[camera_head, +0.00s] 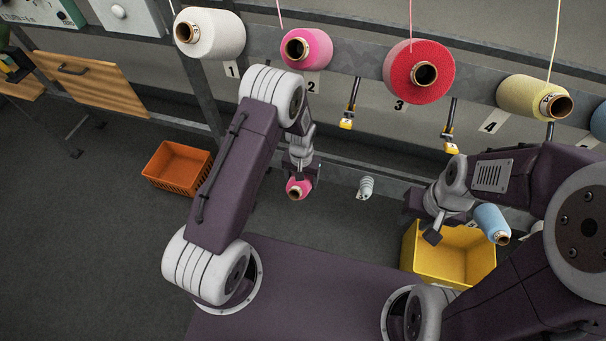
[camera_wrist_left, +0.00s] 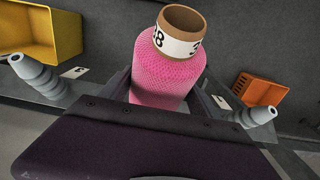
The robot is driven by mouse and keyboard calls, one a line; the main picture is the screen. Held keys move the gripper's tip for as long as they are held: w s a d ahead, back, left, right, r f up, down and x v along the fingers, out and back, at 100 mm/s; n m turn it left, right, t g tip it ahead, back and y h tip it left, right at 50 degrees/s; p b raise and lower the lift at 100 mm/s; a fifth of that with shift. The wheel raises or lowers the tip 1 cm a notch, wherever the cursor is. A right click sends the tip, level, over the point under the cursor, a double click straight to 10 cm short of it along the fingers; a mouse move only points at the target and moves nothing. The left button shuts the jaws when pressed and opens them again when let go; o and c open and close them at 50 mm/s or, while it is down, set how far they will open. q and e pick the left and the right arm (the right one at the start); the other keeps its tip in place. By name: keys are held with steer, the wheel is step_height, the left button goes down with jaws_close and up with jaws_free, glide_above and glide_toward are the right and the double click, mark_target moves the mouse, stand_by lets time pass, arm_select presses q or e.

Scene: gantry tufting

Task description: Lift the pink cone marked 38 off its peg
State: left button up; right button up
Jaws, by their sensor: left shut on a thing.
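The pink cone (camera_head: 297,190) is in front of the lower rail. In the left wrist view the pink cone (camera_wrist_left: 170,75) has a brown open core and a white band with 38 partly readable. My left gripper (camera_head: 300,178) is shut on its body, with fingers on both sides (camera_wrist_left: 165,90). Whether the cone is on its peg or clear of it is hidden. My right gripper (camera_head: 425,222) is near the yellow bin, away from the pink cone; its finger gap is not clear.
Bare grey pegs (camera_wrist_left: 38,76) (camera_wrist_left: 255,115) flank the pink cone; one shows in the head view (camera_head: 366,187). A blue cone (camera_head: 490,222) is beside my right arm. Below are an orange crate (camera_head: 178,168) and a yellow bin (camera_head: 450,262). Large numbered cones (camera_head: 418,72) line the upper rail.

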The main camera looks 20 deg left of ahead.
mark_target(296, 188)
arm_select(q)
steer(key=shift+s+a+r+p, duration=0.1)
steer(key=shift+s+r+p, duration=0.7)
steer(key=shift+s, duration=0.25)
steer(key=shift+s+d+r+p, duration=0.1)
steer(key=shift+s+r+p, duration=0.7)
steer(key=shift+s, duration=0.25)
steer(key=shift+s+a+r+p, duration=0.1)
steer(key=shift+s+r+p, duration=0.6)
steer(key=shift+s+p, duration=0.3)
steer(key=shift+s+r, duration=0.25)
steer(key=shift+s, duration=0.3)
